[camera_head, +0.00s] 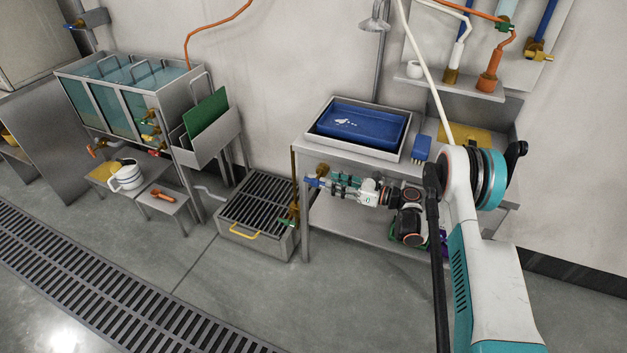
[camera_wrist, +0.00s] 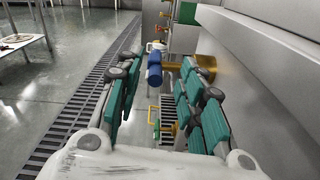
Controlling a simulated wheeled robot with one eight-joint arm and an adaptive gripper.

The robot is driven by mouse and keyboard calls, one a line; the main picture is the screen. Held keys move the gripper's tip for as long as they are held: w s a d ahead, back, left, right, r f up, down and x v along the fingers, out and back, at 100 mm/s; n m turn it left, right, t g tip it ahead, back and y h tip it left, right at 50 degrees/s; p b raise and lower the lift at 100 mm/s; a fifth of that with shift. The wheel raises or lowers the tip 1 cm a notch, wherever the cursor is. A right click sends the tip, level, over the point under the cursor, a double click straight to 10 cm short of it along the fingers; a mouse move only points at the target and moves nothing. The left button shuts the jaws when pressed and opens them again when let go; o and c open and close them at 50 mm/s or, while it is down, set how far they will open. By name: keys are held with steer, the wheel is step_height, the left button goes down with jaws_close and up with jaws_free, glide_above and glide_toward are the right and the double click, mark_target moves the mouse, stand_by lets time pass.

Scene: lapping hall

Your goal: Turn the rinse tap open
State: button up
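A brass tap (camera_head: 322,169) with a blue handle (camera_head: 314,182) sits at the left front of the steel table. No label shows which tap is the rinse tap. In the wrist view the blue handle (camera_wrist: 154,72) shows between my fingers, with the brass body (camera_wrist: 204,65) to its right, partly behind the right finger. My gripper (camera_head: 333,184) has teal pads and lies level below the tabletop, pointing left at this tap. Its fingers stand apart with nothing held. I cannot tell whether they touch the handle. A green-handled tap (camera_head: 288,223) is lower, above the floor grate.
The steel table (camera_head: 308,153) bears a blue tray (camera_head: 355,127) and a blue brush (camera_head: 422,147) above my gripper. A floor grate box (camera_head: 252,235) with a yellow handle stands left. Tanks (camera_head: 120,100) with several taps are farther left. The floor in front is clear.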

mark_target(315, 182)
steer(key=shift+m, duration=0.3)
steer(key=x, duration=0.2)
steer(key=f+x, duration=0.1)
steer(key=x, duration=0.2)
steer(key=b+x, duration=0.1)
steer(key=x, duration=0.1)
steer(key=shift+a+f, duration=0.35)
steer(key=shift+s, duration=0.1)
steer(key=shift+c, duration=0.5)
jaws_close()
